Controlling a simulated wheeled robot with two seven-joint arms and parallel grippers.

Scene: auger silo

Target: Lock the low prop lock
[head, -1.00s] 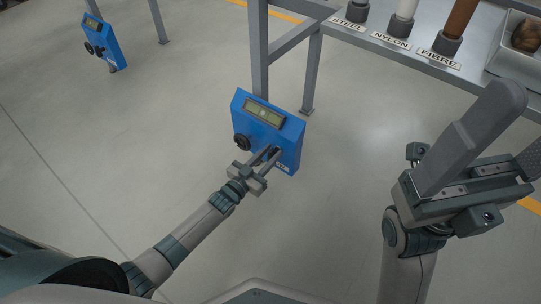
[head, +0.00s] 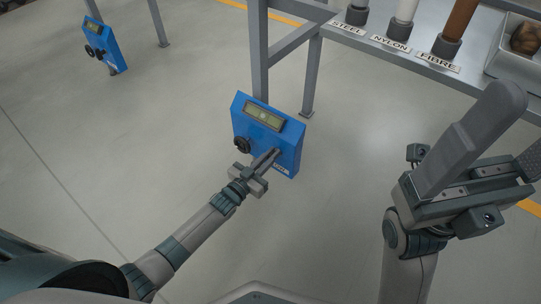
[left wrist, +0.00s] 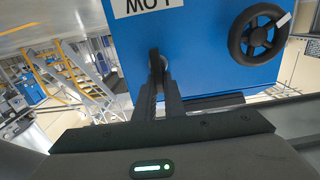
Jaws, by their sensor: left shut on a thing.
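A blue box (head: 270,125) with a display window (head: 264,117) is fixed low on a grey post, a little right of centre in the head view. It has a black handwheel (head: 242,145) on its left side. My left gripper (head: 273,157) is shut on a small dark knob (left wrist: 155,60) low on the box's face; the fingers mostly hide it. The left wrist view shows the handwheel (left wrist: 258,33) apart from the fingers, and a partly cut-off white label (left wrist: 146,5). My right gripper (head: 505,150) is open and empty at the right, away from the box.
A second blue box (head: 103,46) with black knobs is on another post at the upper left. A grey bench (head: 425,70) at the upper right carries rods labelled STEEL, NYLON and FIBRE, and a tray (head: 502,60). The floor around the near box is clear.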

